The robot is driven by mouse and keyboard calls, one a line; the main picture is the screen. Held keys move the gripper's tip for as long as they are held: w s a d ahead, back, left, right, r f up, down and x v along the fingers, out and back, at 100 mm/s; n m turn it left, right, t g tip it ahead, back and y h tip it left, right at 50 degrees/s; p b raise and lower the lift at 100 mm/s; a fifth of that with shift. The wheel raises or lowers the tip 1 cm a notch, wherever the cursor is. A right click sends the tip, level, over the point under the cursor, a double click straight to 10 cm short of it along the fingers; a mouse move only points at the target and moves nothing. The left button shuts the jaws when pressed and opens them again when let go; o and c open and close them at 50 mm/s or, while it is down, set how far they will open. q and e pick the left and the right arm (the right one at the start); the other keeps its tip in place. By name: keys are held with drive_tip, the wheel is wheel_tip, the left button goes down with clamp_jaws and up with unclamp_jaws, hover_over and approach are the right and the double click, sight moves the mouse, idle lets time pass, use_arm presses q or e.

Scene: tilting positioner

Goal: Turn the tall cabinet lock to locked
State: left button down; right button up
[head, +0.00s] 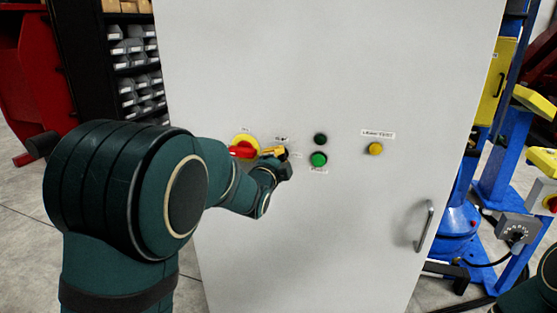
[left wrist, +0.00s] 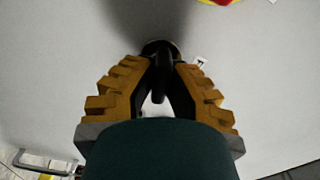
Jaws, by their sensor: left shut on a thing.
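The tall grey cabinet (head: 330,60) fills the middle of the head view. Its lock is a dark round part with a black knob, seen in the left wrist view (left wrist: 160,85). In the head view my gripper mostly covers the lock, below a small white label. My left gripper (head: 274,152) is at the cabinet face, with its yellow stepped fingers on both sides of the knob in the left wrist view (left wrist: 161,72). It is shut on the knob. I cannot read the lock's position for certain. My right gripper is out of view.
A red rotary switch on a yellow disc (head: 243,147) sits close left of the lock. Green buttons (head: 319,159) and a yellow button (head: 375,149) are to the right. A door handle (head: 425,226) is lower right. Blue machinery (head: 490,190) stands beyond the cabinet's right edge.

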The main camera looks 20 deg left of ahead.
use_arm(q)
drive_tip(key=shift+r+m, duration=0.1)
drive_tip(key=shift+m, duration=1.4)
drive_tip(key=c, duration=1)
unclamp_jaws()
drive_tip(key=s, duration=1.2)
drive_tip(key=shift+a, duration=0.2)
